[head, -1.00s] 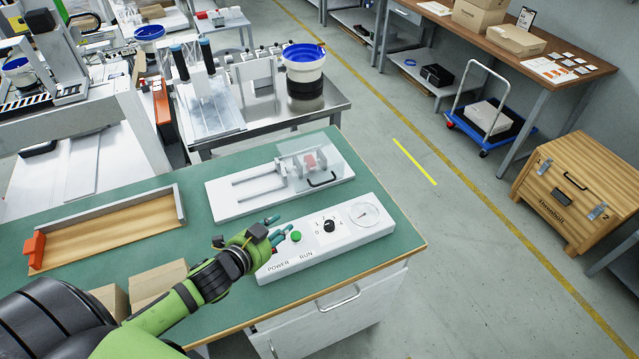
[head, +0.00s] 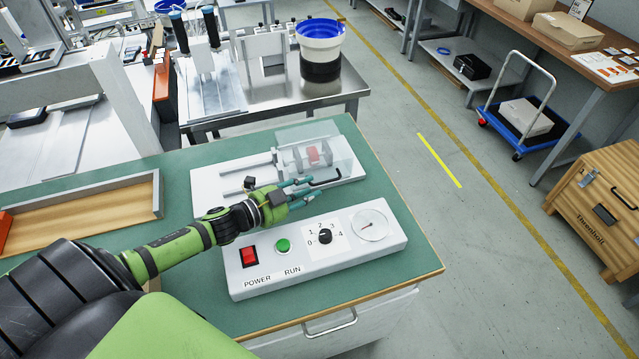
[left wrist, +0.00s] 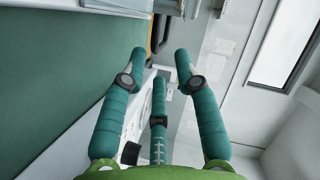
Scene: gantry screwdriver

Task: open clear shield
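The clear shield (head: 342,150) stands on a white fixture (head: 215,192) on the green bench. A black handle (head: 328,181) is at its near side, and a red part (head: 313,154) shows behind the clear panel. My left gripper (head: 304,188) reaches in from the left, with its teal fingertips close to the handle's left end. I cannot tell whether they touch it. In the left wrist view the gripper's three fingers (left wrist: 160,62) are spread apart with nothing held between them. My right gripper is not in view.
A white control box (head: 380,250) with a red power switch (head: 249,256), green run button (head: 283,245), dial (head: 325,236) and gauge (head: 369,224) lies just in front of the fixture. A shallow wooden tray (head: 80,218) is at left. The bench's right edge is close by.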

